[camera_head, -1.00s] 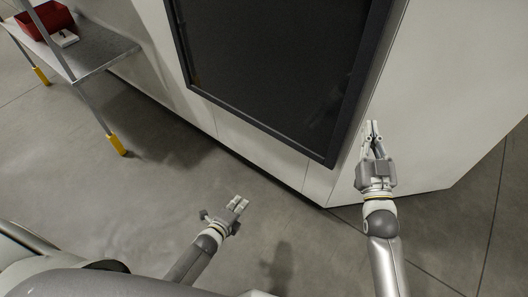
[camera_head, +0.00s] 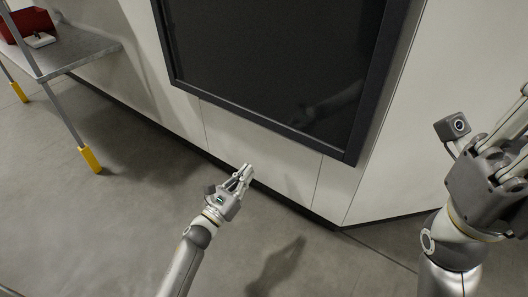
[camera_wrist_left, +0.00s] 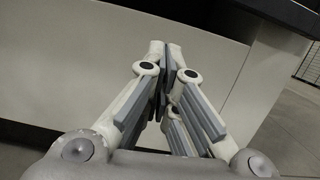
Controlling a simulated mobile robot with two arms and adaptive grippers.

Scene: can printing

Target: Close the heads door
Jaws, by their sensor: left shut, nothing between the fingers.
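The heads door appears to be the large dark panel (camera_head: 270,70) in a black frame on the front of the pale machine. It looks close to the machine's front; I cannot tell if it is fully shut. My left gripper (camera_head: 246,171) is shut and empty, below the frame's lower edge and apart from it. In the left wrist view its fingers (camera_wrist_left: 163,55) are together, pointing at the pale lower wall, with a dark edge above. My right gripper (camera_head: 520,120) is large at the right edge, right of the frame, its fingers partly cut off.
The pale machine body (camera_head: 395,150) runs on below and right of the frame. A metal table (camera_head: 80,50) with yellow feet stands at the left, bearing a red bin (camera_head: 28,24) and a small white item (camera_head: 40,40). The grey floor in front is clear.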

